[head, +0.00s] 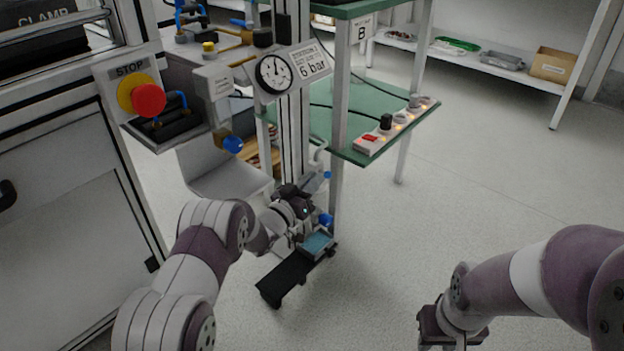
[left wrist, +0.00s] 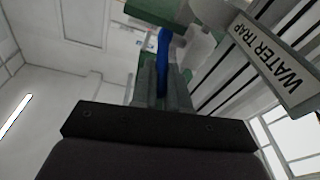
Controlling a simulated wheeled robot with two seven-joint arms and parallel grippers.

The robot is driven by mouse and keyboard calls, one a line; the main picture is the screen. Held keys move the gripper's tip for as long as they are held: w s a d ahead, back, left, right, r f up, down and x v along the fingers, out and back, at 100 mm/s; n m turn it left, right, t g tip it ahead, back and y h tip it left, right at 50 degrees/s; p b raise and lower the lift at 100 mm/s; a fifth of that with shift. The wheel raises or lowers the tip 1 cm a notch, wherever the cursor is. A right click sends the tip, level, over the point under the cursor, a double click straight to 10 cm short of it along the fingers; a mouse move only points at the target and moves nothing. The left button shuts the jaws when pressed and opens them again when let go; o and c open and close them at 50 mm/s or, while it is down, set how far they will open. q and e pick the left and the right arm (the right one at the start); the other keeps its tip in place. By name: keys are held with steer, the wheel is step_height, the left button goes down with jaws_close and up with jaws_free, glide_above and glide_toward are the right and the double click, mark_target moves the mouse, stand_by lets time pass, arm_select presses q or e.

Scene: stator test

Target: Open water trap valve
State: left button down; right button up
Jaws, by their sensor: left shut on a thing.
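The blue valve handle (left wrist: 163,48) shows in the left wrist view between the fingers of my left gripper (left wrist: 162,72), which is shut on it. A grey plate lettered WATER TRAP (left wrist: 290,85) is to the right of the handle. In the head view my left arm reaches low beside the upright post, and a blue part (head: 326,220) shows at my left gripper (head: 316,222). The fingers are small and partly hidden there. My right gripper (head: 445,335) is low at the bottom edge, cut off, and its fingers cannot be made out.
A pressure gauge (head: 274,74) and a 6 bar plate (head: 310,63) are on the post above. A red stop button (head: 149,100) is at the left. A green bench (head: 320,120) with a lit switch strip (head: 400,118) stands behind. Open floor lies to the right.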

arm_select(q)
steer(key=c, duration=1.1)
jaws_free()
